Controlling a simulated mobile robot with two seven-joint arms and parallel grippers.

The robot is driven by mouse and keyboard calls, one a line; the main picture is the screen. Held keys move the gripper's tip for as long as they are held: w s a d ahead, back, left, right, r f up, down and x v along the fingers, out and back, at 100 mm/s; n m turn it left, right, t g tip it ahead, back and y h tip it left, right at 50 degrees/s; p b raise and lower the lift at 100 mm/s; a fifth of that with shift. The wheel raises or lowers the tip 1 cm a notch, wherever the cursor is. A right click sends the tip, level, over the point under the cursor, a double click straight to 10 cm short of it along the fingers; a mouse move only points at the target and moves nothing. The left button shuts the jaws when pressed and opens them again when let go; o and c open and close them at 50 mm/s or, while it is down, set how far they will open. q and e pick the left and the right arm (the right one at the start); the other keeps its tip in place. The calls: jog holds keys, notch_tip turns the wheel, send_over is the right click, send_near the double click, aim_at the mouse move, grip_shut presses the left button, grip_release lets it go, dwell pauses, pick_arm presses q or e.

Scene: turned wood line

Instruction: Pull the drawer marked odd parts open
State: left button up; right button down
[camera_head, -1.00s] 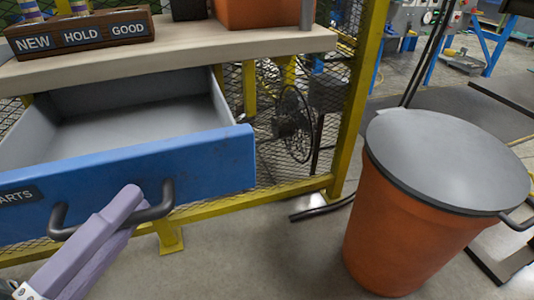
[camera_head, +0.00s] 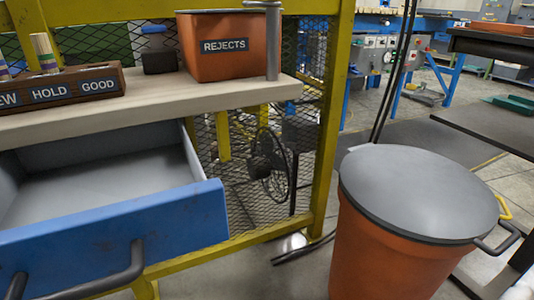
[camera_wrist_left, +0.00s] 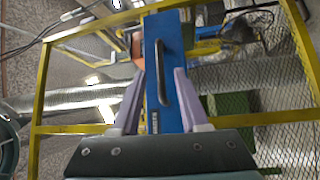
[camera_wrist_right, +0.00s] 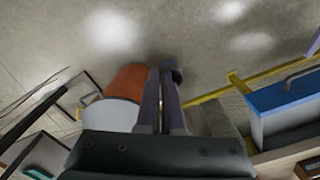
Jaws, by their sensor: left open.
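The blue-fronted drawer (camera_head: 120,228) stands pulled out below the bench in the head view, its grey inside showing and empty where visible. Its dark bar handle (camera_head: 120,275) is at the lower left; the marking is out of this view. In the left wrist view the blue front (camera_wrist_left: 152,50), its handle (camera_wrist_left: 162,75) and a small label (camera_wrist_left: 155,122) lie beyond and between the fingers of my left gripper (camera_wrist_left: 159,72). That gripper is open; contact with the handle cannot be made out. My right gripper (camera_wrist_right: 160,72) is shut and empty, away from the drawer (camera_wrist_right: 285,95).
An orange bin (camera_head: 385,255) with a grey lid stands right of the drawer. On the bench (camera_head: 150,105) are a wooden NEW/HOLD/GOOD rack (camera_head: 70,92) and an orange REJECTS box (camera_head: 225,65). A yellow mesh frame (camera_head: 325,130) stands behind. Some floor shows between drawer and bin.

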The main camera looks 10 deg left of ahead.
jog(key=shift+f, duration=0.15)
pick_arm(q)
jog(key=v, duration=0.5)
jog(key=shift+s+a, duration=0.1)
jog(key=shift+s, duration=0.3)
